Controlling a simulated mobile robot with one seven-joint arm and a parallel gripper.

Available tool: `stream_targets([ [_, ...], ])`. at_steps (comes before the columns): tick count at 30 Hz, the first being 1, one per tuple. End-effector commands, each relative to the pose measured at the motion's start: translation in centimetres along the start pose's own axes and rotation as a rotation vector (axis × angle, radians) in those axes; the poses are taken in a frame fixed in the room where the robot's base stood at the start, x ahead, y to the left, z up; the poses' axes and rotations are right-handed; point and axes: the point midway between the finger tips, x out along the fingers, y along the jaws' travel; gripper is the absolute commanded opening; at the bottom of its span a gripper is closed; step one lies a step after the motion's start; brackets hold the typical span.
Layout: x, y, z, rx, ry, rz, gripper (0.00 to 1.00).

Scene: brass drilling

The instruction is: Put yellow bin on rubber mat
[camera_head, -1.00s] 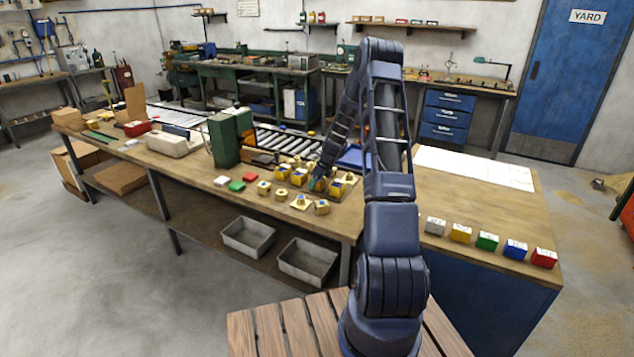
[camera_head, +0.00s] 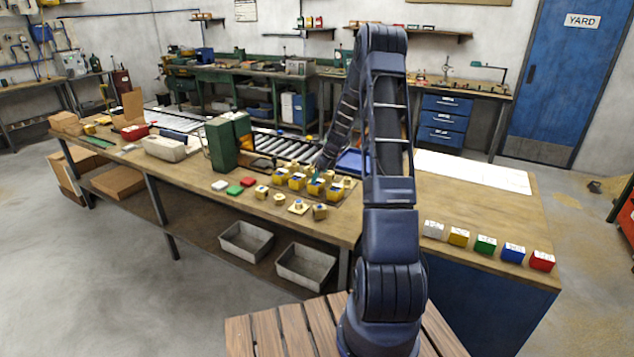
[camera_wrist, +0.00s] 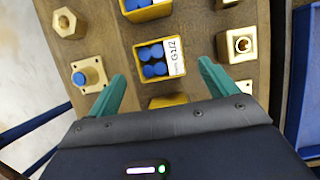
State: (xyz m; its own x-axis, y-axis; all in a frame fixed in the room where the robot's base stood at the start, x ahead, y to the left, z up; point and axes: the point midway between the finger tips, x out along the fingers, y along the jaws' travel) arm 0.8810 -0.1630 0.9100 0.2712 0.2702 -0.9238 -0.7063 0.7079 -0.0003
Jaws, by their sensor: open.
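Several small yellow bins (camera_head: 297,183) stand in a row on the wooden bench in the head view. In the wrist view, one yellow bin (camera_wrist: 176,72) holding blue pieces, with a white label that seems to read G1/2, lies between my fingers. My gripper (camera_wrist: 161,72) is open, with a teal finger on either side of this bin and visible gaps to it. I cannot tell its height above the bin. In the head view my gripper (camera_head: 317,172) is small and partly lost against the bins. I cannot make out the rubber mat for certain.
Another yellow bin (camera_wrist: 147,10) is beyond, and one (camera_wrist: 168,102) is nearer my palm. Brass fittings (camera_wrist: 240,45) flank the row. Coloured blocks (camera_head: 487,244) line the right bench edge. A green machine (camera_head: 222,145) stands left. The right bench's middle is clear.

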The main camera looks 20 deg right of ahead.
Motion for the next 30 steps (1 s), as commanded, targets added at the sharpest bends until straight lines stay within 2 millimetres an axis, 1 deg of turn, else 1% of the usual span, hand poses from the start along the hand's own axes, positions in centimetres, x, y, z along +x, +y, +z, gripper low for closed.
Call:
stream_targets([
  [1, -0.9, 0.0, 0.1, -0.001, -0.001, -0.001, 0.85],
  [3, -2.0, 0.0, 0.1, -0.001, -0.001, -0.002, 0.85],
  [6, -3.2, 0.0, 0.1, -0.001, 0.0, -0.001, 0.85],
  [11, -4.3, 0.1, 0.1, -0.003, 0.0, 0.0, 0.85],
  [14, -5.3, 0.5, 0.3, -0.033, 0.001, -0.002, 0.85],
  [17, -7.3, 1.7, 0.9, -0.11, 0.004, -0.008, 0.85],
  [20, -10.3, 3.6, 1.5, -0.235, 0.013, -0.016, 0.85],
  [24, -14.6, 6.8, 2.1, -0.432, 0.03, -0.027, 0.85],
  [26, -16.4, 8.2, 2.2, -0.515, 0.039, -0.03, 0.85],
  [30, -20.3, 11.6, 2.2, -0.707, 0.059, -0.038, 0.85],
])
